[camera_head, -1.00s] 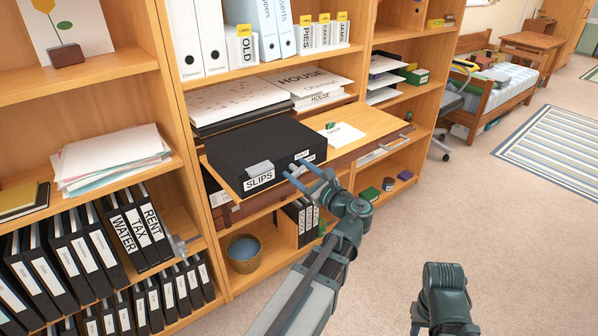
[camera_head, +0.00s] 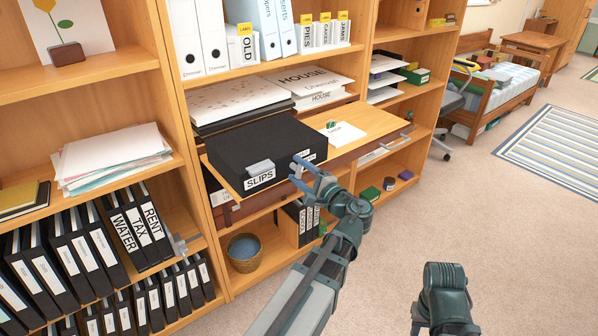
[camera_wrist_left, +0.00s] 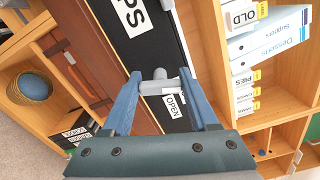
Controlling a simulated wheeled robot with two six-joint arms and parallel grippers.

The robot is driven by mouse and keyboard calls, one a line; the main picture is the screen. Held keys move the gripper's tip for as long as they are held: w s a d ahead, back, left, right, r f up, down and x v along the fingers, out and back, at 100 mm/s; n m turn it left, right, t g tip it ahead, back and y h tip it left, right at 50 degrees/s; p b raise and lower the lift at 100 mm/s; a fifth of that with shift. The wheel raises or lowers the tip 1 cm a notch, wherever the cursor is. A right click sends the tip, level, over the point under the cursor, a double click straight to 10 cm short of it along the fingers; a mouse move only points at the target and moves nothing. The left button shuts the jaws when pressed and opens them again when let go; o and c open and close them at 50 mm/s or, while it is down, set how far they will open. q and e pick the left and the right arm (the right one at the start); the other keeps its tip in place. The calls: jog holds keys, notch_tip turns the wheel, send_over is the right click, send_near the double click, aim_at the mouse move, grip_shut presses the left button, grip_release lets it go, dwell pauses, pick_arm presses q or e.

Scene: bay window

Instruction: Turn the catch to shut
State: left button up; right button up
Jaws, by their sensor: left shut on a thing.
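A black box (camera_head: 262,142) with a SLIPS label (camera_head: 260,178) on its front lies on the open wooden flap of the shelf. The light grey catch (camera_wrist_left: 162,88) is on the box's front, between the two blue fingers of my left gripper (camera_wrist_left: 160,76) in the wrist view. An OPEN label (camera_wrist_left: 175,104) shows next to the catch. My left gripper (camera_head: 297,171) is shut on the catch. In the head view, the fingers hide the catch and part of the small label by it.
The wooden flap (camera_head: 368,122) holds a white card (camera_head: 342,134) right of the box. Black binders (camera_head: 130,232) stand at the lower left. A wicker basket (camera_head: 243,255) sits below.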

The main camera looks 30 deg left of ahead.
pick_arm(q)
jog(key=shift+n, duration=1.6)
jog(key=shift+f, duration=0.1)
jog(key=o, duration=1.4)
